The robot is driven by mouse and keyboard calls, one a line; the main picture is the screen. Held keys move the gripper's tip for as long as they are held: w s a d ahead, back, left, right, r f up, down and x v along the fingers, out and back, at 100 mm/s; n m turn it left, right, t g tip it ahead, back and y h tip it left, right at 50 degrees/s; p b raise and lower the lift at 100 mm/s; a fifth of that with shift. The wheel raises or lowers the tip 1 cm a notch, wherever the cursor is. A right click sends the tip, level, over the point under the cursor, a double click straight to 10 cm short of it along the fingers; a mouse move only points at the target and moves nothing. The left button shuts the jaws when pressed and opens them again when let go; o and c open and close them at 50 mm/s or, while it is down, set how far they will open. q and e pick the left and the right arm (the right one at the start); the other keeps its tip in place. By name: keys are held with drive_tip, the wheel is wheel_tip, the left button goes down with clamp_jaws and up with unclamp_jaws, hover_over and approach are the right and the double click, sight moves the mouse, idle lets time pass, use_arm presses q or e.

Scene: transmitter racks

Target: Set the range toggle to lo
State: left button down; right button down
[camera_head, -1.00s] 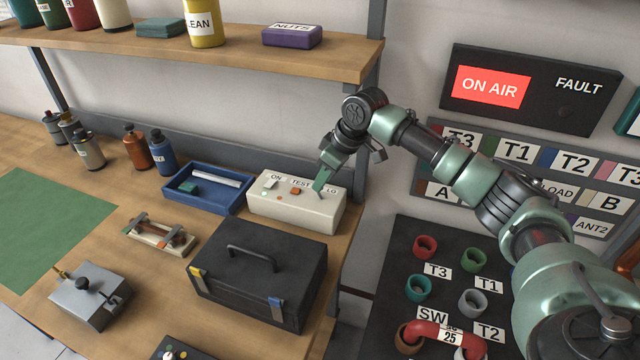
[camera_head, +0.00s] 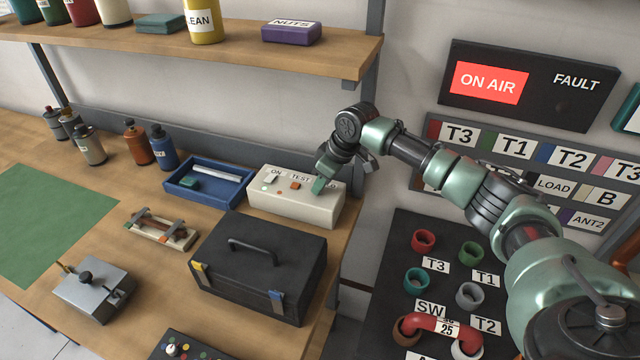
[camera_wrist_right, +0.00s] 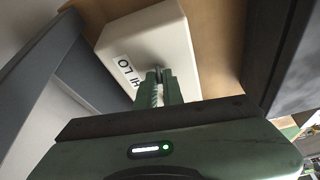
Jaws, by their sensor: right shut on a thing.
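The cream test box (camera_head: 290,208) stands on the bench, with labels ON, TEST and a partly hidden one at its right end. In the right wrist view the box (camera_wrist_right: 168,38) shows a label (camera_wrist_right: 130,74) reading HI LO. My right gripper (camera_head: 318,187) is at the right end of the box top, its fingers pointing down. In the right wrist view its fingertips (camera_wrist_right: 158,76) are shut around the small range toggle beside that label. The toggle is mostly hidden between the fingers, so its position cannot be read. My left gripper is not in view.
A blue tray (camera_head: 214,202) stands left of the box. A black toolbox (camera_head: 255,268) stands in front of it.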

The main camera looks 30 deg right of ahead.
drive_tip(key=shift+s+d+f+t+y+b, duration=0.2)
drive_tip(key=shift+s+d+t+y+b, duration=0.1)
drive_tip(key=shift+t+y+b, duration=0.3)
drive_tip(key=t+y+b, duration=0.1)
drive_tip(key=b, duration=0.1)
drive_tip(key=f+t+y+b, duration=0.1)
drive_tip(key=b, duration=0.2)
drive_tip(key=shift+s+d+t, duration=0.35)
drive_tip(key=shift+t, duration=0.05)
drive_tip(key=t+y+b, duration=0.1)
drive_tip(key=b, duration=0.2)
drive_tip(key=t+y+b, duration=0.1)
drive_tip(key=b, duration=0.3)
drive_tip(key=t+b, duration=0.1)
drive_tip(key=b, duration=0.2)
drive_tip(key=shift+s+d+y+b, duration=0.3)
drive_tip(key=shift+y, duration=0.1)
drive_tip(key=shift+r+t+b, duration=0.25)
drive_tip(key=shift+t+b, duration=0.05)
drive_tip(key=shift+b, duration=0.4)
drive_tip(key=c, duration=1.6)
unclamp_jaws()
drive_tip(key=shift+y, duration=0.3)
drive_tip(key=shift+o, duration=0.2)
